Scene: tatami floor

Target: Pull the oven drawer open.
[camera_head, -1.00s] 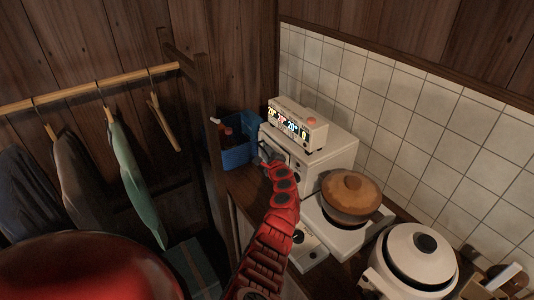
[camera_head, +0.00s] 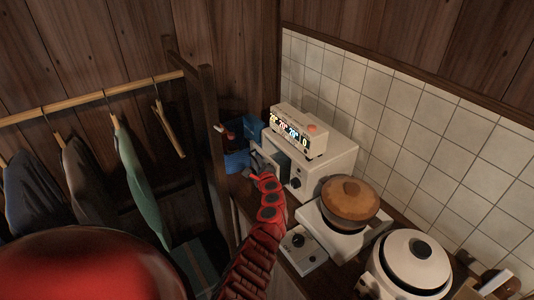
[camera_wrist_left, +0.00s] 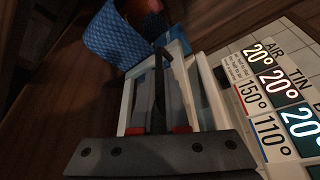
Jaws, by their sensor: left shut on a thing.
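The white oven (camera_head: 325,172) stands on the counter against the tiled wall. Its white-framed drawer front (camera_head: 271,150) stands out from the oven body on the left side, with a dark gap behind it. My left gripper (camera_head: 257,172) is at this front. In the left wrist view my left gripper (camera_wrist_left: 158,112) is shut on the dark handle bar (camera_wrist_left: 158,75), with the white frame of the drawer front (camera_wrist_left: 127,105) around the fingers. The fingers partly hide the front. My right gripper is not in view.
A display unit (camera_head: 299,131) sits on the oven. A blue basket (camera_head: 237,160) is close beyond the drawer front. A brown-lidded pot (camera_head: 350,198) on a stove and a white rice cooker (camera_head: 415,262) stand to the right. A dark wooden post (camera_head: 212,150) and hanging clothes are left.

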